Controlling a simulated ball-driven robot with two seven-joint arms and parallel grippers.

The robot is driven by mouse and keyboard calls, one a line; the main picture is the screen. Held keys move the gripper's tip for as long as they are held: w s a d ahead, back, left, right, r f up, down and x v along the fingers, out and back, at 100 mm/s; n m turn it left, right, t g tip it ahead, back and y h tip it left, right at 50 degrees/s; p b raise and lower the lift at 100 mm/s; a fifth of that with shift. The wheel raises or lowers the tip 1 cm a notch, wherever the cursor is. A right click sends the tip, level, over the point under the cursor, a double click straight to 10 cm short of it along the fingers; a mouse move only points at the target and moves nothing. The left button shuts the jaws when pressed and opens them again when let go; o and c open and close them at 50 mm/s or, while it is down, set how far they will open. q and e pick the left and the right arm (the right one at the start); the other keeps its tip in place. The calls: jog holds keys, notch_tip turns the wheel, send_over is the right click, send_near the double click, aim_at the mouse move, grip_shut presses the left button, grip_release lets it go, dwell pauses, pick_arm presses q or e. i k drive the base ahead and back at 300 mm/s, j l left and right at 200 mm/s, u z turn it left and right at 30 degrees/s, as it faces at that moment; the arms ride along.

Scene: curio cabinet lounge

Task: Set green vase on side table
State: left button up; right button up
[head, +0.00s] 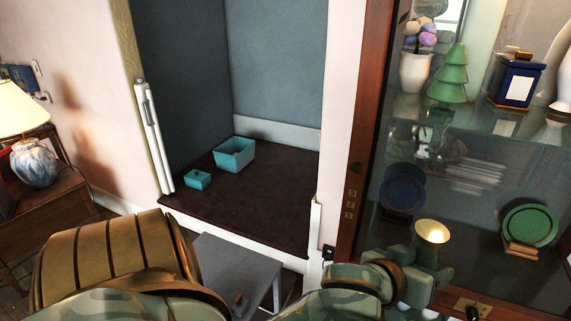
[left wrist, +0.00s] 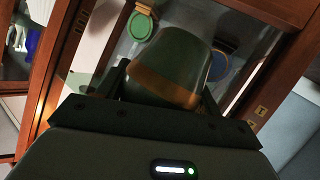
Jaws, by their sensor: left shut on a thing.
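My left gripper (head: 418,282) is shut on the green vase. In the head view the green vase (head: 432,234) shows its pale, lit mouth, in front of the cabinet glass; its lower part is hidden by the gripper. In the left wrist view the vase (left wrist: 172,62) is dark green with a brown-orange band, between the two fingers (left wrist: 164,88). A low grey table (head: 235,262) stands at the lower middle, partly hidden by my arm. A wooden table (head: 62,196) with a lamp stands at the far left. I cannot tell which is the side table. My right gripper is out of view.
The glass-fronted cabinet (head: 345,130) fills the right, holding a green tree figure (head: 450,80), a blue jar (head: 517,85) and a green plate (head: 530,223). A dark alcove floor (head: 250,208) holds two teal boxes (head: 234,155). A lamp (head: 35,163) stands on the wooden table.

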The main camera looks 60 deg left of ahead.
aim_at(209, 262)
jog(key=k+u, duration=0.1)
jog(key=u, duration=0.3)
jog(key=k+j+u, duration=0.1)
jog(key=u, duration=0.3)
jog(key=j+u, duration=0.15)
jog(key=u, duration=0.25)
jog(key=i+j+u, duration=0.1)
jog(key=j, duration=0.15)
jog(key=i+j+u, duration=0.1)
jog(key=i+j, duration=0.05)
jog(key=j, duration=0.1)
